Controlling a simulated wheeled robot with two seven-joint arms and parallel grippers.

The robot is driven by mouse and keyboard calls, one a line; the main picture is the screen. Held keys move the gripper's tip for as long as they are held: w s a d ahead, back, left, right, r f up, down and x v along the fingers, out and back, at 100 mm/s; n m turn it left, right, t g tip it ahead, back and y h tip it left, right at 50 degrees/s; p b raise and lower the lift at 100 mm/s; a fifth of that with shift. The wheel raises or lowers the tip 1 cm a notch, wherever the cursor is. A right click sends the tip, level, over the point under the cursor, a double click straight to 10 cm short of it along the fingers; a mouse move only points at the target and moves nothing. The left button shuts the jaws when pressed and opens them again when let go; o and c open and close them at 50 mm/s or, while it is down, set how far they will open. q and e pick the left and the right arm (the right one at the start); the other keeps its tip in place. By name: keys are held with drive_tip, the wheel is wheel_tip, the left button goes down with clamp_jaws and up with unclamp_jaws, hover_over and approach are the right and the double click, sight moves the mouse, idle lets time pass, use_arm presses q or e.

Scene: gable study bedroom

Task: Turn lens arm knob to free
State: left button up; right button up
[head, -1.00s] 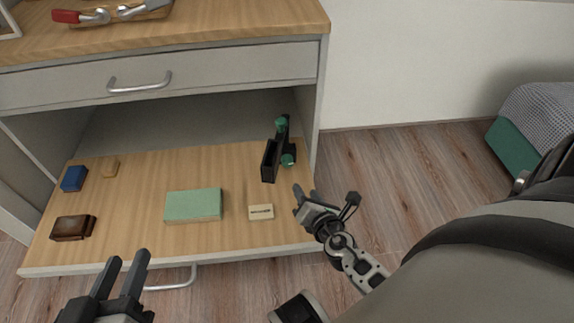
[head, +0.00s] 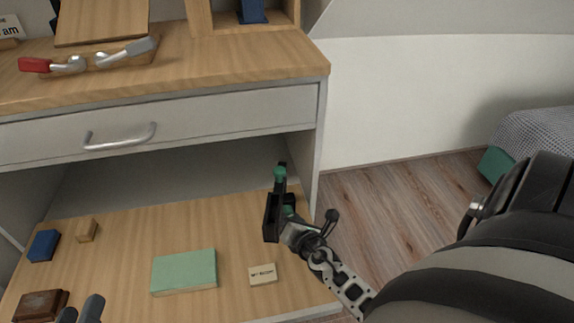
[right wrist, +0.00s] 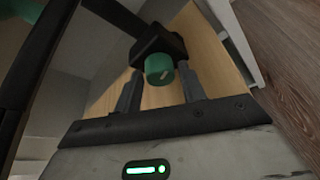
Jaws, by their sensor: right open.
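A black device (head: 272,216) with two green knobs stands on the pulled-out wooden shelf. One green knob (head: 280,173) tops its upright arm; the lower green knob (head: 289,211) is partly hidden by my right gripper (head: 288,226). In the right wrist view a green knob (right wrist: 159,67) with a pale slanted mark sits on a black block, just beyond and between the fingertips of my open right gripper (right wrist: 159,84). I cannot tell whether they touch it. My left gripper (head: 80,309) is at the bottom left, fingers apart and empty, mostly out of frame.
On the shelf lie a green box (head: 184,272), a small labelled block (head: 263,274), a blue box (head: 44,245), a small wooden block (head: 87,230) and a brown wallet-like thing (head: 40,305). A closed drawer (head: 220,122) is above. Floor is free to the right.

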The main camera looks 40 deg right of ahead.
drive_tip(key=c, duration=0.7)
